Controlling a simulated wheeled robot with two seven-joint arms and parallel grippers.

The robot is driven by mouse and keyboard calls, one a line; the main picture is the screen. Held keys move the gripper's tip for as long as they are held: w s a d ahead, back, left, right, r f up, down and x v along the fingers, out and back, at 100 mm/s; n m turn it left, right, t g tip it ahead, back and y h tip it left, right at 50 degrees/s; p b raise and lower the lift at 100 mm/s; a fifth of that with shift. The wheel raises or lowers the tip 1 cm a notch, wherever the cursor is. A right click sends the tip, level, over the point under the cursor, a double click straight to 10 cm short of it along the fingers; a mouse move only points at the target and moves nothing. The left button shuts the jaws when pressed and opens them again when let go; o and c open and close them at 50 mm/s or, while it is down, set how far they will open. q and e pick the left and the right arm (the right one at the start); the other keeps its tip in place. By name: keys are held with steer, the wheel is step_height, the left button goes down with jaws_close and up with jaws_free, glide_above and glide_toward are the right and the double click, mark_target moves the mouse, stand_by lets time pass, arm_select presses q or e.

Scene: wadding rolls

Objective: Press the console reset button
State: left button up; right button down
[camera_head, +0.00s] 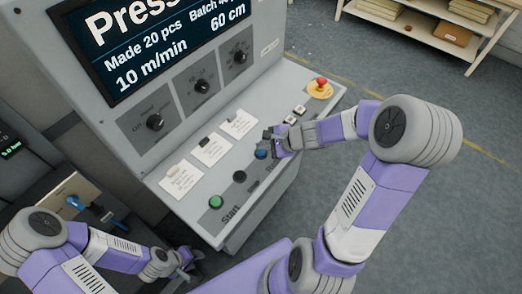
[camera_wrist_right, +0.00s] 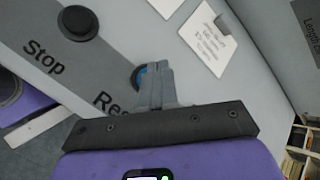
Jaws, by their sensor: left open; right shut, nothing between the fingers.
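The blue reset button (camera_head: 261,154) sits on the console's sloped panel (camera_head: 215,178), in a row with a black stop button (camera_head: 239,176) and a green start button (camera_head: 216,202). In the right wrist view the blue button (camera_wrist_right: 138,77) is partly hidden behind my right gripper's fingers (camera_wrist_right: 157,72), with a partly covered "Res" label below it. My right gripper (camera_head: 270,144) is shut and empty, its fingertips right at the button; I cannot tell whether they touch it. My left gripper (camera_head: 188,264) is open and low at the console's front, away from the buttons.
A red emergency knob (camera_head: 320,83) on a yellow base stands at the panel's far end. Paper notes (camera_head: 211,149) lie on the panel below several black dials (camera_head: 202,87). The screen (camera_head: 150,40) reads "Press...". A shelf with stacks (camera_head: 425,30) stands at back right; floor between is clear.

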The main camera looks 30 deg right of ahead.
mark_target(263, 152)
stand_by(0.8)
steer(key=shift+f+b, duration=0.45)
steer(key=shift+b, duration=0.1)
steer(key=shift+f+b, duration=0.4)
steer(key=shift+b, duration=0.1)
stand_by(0.4)
steer(key=shift+r, duration=0.1)
stand_by(0.3)
steer(key=shift+r+p, duration=0.7)
steer(key=shift+r, duration=0.05)
step_height(263, 152, up, 5)
steer(key=p, duration=0.4)
